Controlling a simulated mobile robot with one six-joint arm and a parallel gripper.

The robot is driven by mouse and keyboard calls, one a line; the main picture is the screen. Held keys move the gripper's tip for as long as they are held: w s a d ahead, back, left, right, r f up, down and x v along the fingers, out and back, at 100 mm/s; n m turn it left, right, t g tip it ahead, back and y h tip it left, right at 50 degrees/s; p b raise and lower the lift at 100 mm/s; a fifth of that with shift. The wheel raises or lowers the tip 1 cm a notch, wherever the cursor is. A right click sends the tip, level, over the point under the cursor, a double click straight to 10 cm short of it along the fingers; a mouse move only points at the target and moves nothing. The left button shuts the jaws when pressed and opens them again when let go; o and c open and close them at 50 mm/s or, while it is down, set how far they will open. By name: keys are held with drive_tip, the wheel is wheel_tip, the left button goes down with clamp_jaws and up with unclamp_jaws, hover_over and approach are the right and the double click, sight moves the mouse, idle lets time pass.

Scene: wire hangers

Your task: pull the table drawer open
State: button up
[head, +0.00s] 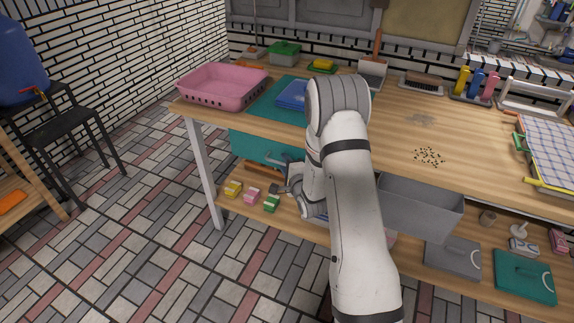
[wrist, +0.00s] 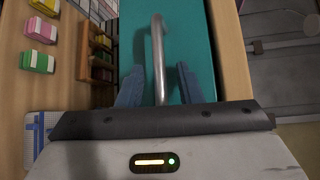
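The table drawer has a teal front (head: 252,147) under the left part of the wooden tabletop, and it looks shut. Its teal front (wrist: 192,35) fills the middle of the wrist view. A metal bar handle (wrist: 158,50) stands out from it. My gripper (wrist: 159,85) has two blue fingers, one on each side of the handle, with a visible gap on both sides. It is open around the bar. In the head view my gripper (head: 288,168) is at the drawer front, and my arm hides most of the handle.
A grey open box (head: 425,205) sits under the table edge right of my arm. Small yellow, pink and green blocks (head: 252,195) lie on the lower shelf. A pink basket (head: 222,85) stands on the table's left end.

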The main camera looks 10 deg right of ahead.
drive_tip(key=shift+c, duration=0.4)
clamp_jaws()
